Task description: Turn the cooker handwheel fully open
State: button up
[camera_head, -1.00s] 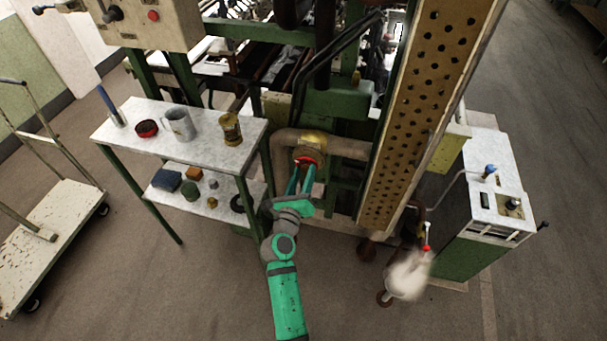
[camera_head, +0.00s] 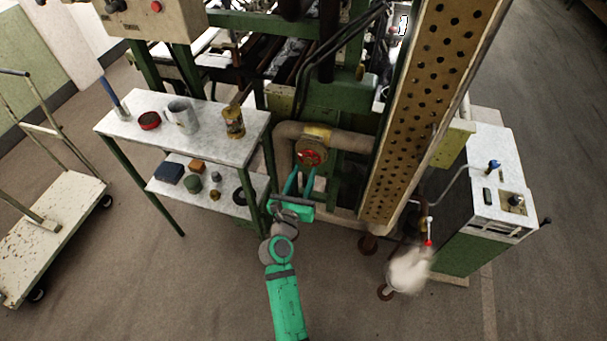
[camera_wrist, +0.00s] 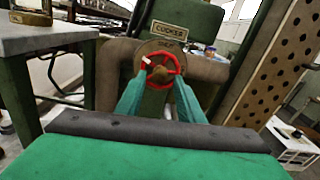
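The cooker handwheel is a red spoked wheel (camera_wrist: 160,72) with a white mark at its upper left, on a brown round valve plate under a "COOKER" label (camera_wrist: 169,30). In the head view the wheel (camera_head: 310,156) sits on the pipe at the machine's front. My gripper (camera_head: 301,177) is just below and in front of the wheel, apart from it in the head view. In the wrist view its two green fingers (camera_wrist: 160,97) are spread, one at each lower side of the wheel, with nothing between them. The wheel's lower rim is partly overlapped by the fingers.
A slanted perforated panel (camera_head: 425,110) rises close on the right. A white-topped cabinet (camera_head: 490,190) stands farther right. A trolley (camera_head: 55,225) is at far left.

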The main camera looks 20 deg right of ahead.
aim_at(307, 166)
jog(key=shift+m, duration=0.6)
jog(key=shift+x, duration=1.5)
grip_shut()
jog(key=n, duration=0.6)
grip_release()
